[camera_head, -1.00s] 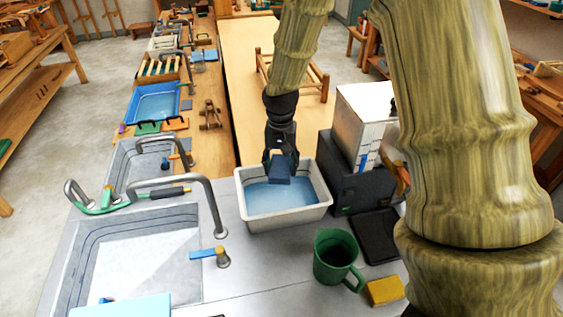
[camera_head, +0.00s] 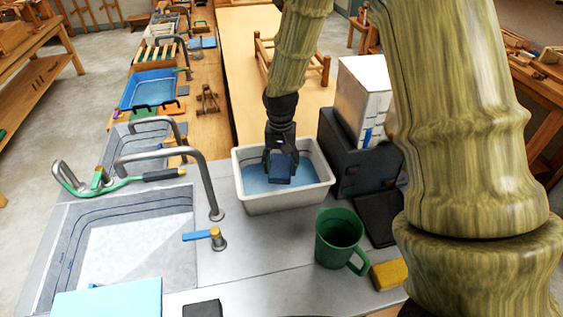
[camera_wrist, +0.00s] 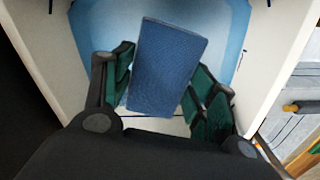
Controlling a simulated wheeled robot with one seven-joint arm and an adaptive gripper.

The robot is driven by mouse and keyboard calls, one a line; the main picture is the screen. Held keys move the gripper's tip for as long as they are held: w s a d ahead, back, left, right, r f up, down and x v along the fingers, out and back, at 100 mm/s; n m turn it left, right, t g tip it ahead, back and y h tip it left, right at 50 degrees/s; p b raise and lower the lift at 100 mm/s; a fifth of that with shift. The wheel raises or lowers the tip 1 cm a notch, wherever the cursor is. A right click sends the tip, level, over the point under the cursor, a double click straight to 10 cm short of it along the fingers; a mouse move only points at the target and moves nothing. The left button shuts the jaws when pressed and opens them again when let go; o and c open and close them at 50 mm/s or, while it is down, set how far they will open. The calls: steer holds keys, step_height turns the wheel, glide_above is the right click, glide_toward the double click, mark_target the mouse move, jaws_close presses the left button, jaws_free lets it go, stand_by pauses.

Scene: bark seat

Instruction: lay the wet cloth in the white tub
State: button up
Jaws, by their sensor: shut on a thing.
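The white tub (camera_head: 284,200) stands on the grey counter right of the sink, with a blue inside surface that looks like water. My gripper (camera_head: 281,166) is over the tub, its fingers pointing down within the rim's outline. It is shut on the wet cloth (camera_head: 281,174), a dark blue folded block. In the wrist view the cloth (camera_wrist: 168,66) sits between the two green-padded fingers of my gripper (camera_wrist: 160,92), with the tub's blue inside (camera_wrist: 230,30) below it. I cannot tell whether the cloth touches the water or the tub floor.
A dark box (camera_head: 352,155) with a white carton (camera_head: 365,100) on it stands close at the tub's right. A green mug (camera_head: 338,238) and a yellow sponge (camera_head: 389,274) are in front. A sink (camera_head: 130,250) with a curved tap (camera_head: 205,180) lies left.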

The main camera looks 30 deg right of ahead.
steer(key=shift+f, duration=0.25)
steer(key=o, duration=1.1)
steer(key=shift+r, duration=0.1)
